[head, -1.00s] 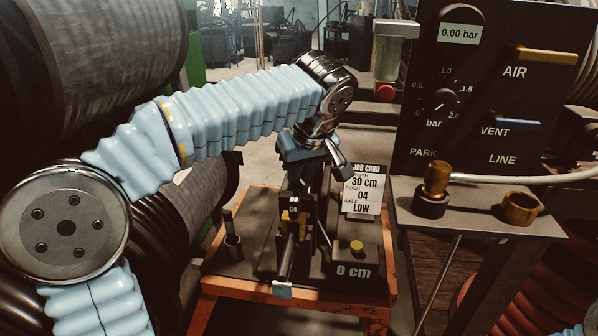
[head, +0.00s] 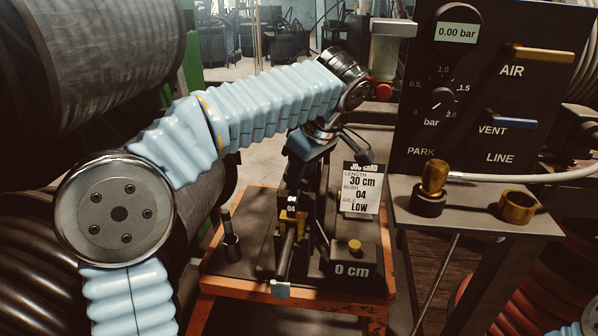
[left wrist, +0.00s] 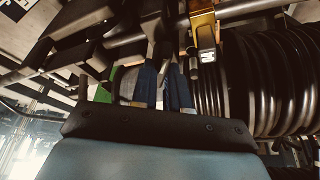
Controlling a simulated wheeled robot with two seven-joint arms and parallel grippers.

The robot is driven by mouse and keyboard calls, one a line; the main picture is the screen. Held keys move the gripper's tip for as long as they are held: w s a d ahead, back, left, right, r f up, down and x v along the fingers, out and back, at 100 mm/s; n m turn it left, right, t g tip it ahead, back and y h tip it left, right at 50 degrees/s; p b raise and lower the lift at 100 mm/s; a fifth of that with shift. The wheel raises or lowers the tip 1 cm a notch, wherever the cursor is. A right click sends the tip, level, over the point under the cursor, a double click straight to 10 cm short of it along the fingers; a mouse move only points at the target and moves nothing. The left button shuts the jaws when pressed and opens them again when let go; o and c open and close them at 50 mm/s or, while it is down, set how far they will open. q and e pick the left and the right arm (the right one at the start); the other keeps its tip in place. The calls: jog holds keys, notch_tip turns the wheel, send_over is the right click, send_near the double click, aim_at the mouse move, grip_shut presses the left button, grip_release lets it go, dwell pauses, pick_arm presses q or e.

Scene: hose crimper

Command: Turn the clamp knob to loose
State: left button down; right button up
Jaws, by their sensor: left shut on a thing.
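My left gripper (head: 293,187) reaches down over the black crimper (head: 319,205) on the orange-edged cart. It is shut on a small dark part at the top of the crimper, which I take to be the clamp knob; the fingers hide most of it, so its setting cannot be read. A brass-coloured block (head: 292,217) marked 04 sits just below the gripper. My right gripper is not in view.
A job card (head: 361,188) reads 30 cm, 04, LOW. A black box (head: 350,270) reads 0 cm. At the right a control panel (head: 470,110) shows 0.00 bar above a shelf (head: 470,222) with brass fittings. Large dark hose reels (head: 85,60) crowd the left.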

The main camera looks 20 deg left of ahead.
pick_arm(q)
jog(key=c, duration=1.1)
grip_release()
